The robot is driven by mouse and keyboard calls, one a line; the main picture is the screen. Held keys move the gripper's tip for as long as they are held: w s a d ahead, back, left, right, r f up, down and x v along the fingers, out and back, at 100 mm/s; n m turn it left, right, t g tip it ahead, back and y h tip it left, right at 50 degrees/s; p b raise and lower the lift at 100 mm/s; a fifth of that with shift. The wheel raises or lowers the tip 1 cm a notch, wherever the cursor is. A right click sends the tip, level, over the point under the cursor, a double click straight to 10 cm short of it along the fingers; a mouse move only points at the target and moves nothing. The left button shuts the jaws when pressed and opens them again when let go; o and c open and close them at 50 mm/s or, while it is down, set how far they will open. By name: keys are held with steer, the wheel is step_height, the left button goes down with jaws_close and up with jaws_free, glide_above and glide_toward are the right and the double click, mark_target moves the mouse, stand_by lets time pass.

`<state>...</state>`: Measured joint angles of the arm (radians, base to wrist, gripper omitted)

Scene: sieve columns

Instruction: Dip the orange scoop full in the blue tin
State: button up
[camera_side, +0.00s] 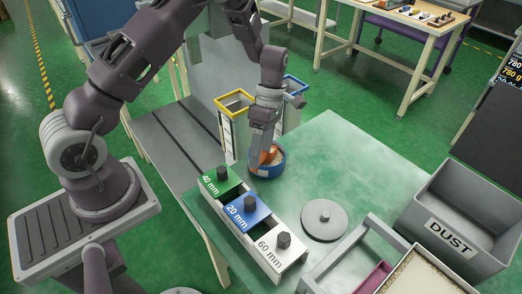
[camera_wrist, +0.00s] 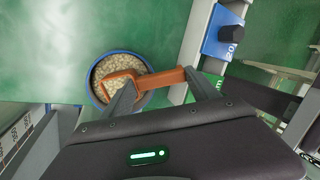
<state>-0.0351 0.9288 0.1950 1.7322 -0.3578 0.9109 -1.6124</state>
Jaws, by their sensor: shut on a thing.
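The blue tin (camera_side: 267,171) stands on the green table, below my gripper (camera_side: 262,150). The wrist view shows the tin's round blue rim (camera_wrist: 92,92) with pale, coarse grains inside. The orange scoop (camera_side: 272,157) is at the tin's mouth. In the wrist view the scoop (camera_wrist: 163,79) has its bowl over the grains, and pale grains show within the bowl's outline. Whether they lie in the bowl is hard to tell. My gripper (camera_wrist: 158,82) is shut on the scoop, its fingers at either end of the orange crosspiece. One finger partly hides the bowl.
Green, blue and white blocks with black knobs, marked 40 mm (camera_side: 218,180), 20 mm (camera_side: 246,211) and 60 mm (camera_side: 282,254), stand in a row close by. A grey round lid (camera_side: 324,220) and a DUST bin (camera_side: 455,235) are rightward. Yellow- and blue-rimmed bins (camera_side: 234,101) stand behind the tin.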

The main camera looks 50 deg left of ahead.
stand_by(0.5)
step_height(320, 180, up, 9)
steer(key=t+y, duration=0.1)
steer(key=t, duration=0.2)
steer(key=shift+y, duration=0.4)
